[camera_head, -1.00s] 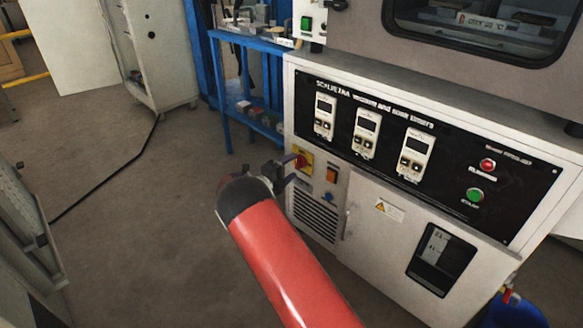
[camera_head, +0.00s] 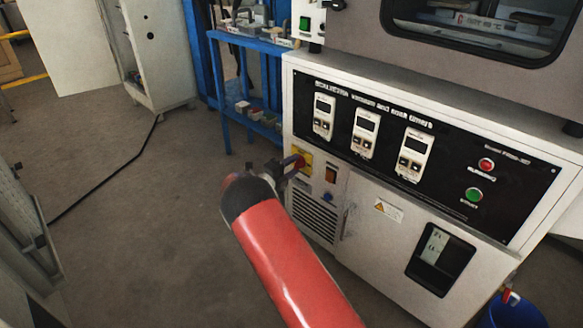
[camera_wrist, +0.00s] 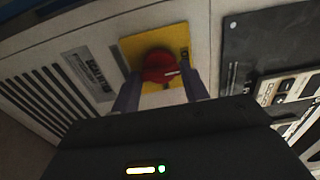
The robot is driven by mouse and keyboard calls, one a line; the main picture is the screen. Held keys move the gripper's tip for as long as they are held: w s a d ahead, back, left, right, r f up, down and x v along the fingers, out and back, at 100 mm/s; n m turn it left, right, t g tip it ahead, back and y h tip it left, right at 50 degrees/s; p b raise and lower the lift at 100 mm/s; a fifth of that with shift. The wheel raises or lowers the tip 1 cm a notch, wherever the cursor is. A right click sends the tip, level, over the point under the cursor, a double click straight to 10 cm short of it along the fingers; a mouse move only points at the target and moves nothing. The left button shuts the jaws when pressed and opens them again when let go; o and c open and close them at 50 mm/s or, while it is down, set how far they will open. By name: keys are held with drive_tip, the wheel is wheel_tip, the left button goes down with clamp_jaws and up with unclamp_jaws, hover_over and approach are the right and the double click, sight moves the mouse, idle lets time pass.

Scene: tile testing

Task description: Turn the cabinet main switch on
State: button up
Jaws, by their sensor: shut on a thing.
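The cabinet main switch is a red rotary knob (camera_wrist: 160,68) on a yellow plate (camera_wrist: 129,48) on the cabinet front. A white mark on the knob points toward the right in the wrist view. My gripper (camera_wrist: 160,88) is at the knob, with one finger on each side, and is shut on it. In the head view my gripper (camera_head: 292,164) reaches the yellow plate (camera_head: 307,157) from the left, and it hides most of the knob. The red and black arm link below is mine.
The cabinet (camera_head: 375,248) has a black timer panel (camera_head: 335,133), a red button (camera_head: 486,165) and a green button (camera_head: 474,195). A blue shelf (camera_head: 232,112) stands behind left. The floor at left is free apart from a black cable (camera_head: 105,185).

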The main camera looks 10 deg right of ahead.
drive_tip(key=shift+m, duration=0.3)
drive_tip(key=m+b, duration=0.1)
drive_tip(key=m, duration=0.2)
drive_tip(key=shift+f+m, duration=0.1)
drive_tip(key=shift+m, duration=0.3)
drive_tip(key=m+b, duration=0.1)
drive_tip(key=m, duration=0.3)
drive_tip(key=shift+m, duration=0.3)
drive_tip(key=m+b, duration=0.3)
drive_tip(key=m, duration=0.2)
drive_tip(key=shift+f, duration=0.1)
drive_tip(key=shift+m+b, duration=0.75)
drive_tip(key=shift+m, duration=1.05)
drive_tip(key=o, duration=1)
drive_tip(key=shift+a+r, duration=0.15)
drive_tip(key=shift+r, duration=0.05)
